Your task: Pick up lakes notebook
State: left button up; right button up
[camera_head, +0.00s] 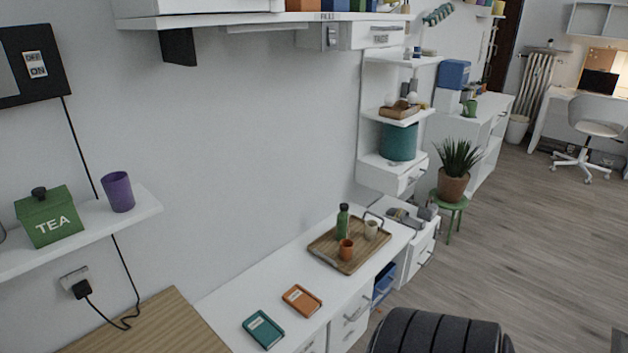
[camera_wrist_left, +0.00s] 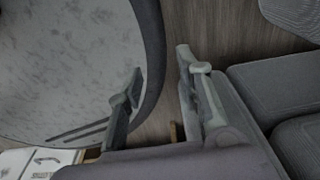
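Two small notebooks lie flat on the white desk in the head view: a teal notebook (camera_head: 263,330) near the bottom edge and an orange notebook (camera_head: 302,300) just behind it to the right. Each has a small pale label, too small to read, so I cannot tell which is the lakes notebook. My left gripper (camera_wrist_left: 160,72) shows in the left wrist view, with its two grey fingers apart and nothing between them. Neither gripper can be made out in the head view, and no notebook can be made out in the wrist view.
A wooden tray (camera_head: 320,255) on the desk holds a green bottle (camera_head: 343,222), an orange cup (camera_head: 346,250) and a pale mug (camera_head: 371,229). A wall shelf (camera_head: 145,212) with a green tea tin (camera_head: 49,218) and purple cup (camera_head: 118,192) overhangs the left. Bare desk surrounds the notebooks.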

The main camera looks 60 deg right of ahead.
aim_at(260, 327)
jog(key=z, duration=1.45)
jog(key=k+l+u, duration=0.1)
jog(key=l+u, duration=0.35)
jog(key=k+l+u, duration=0.15)
jog(key=l+u, duration=0.25)
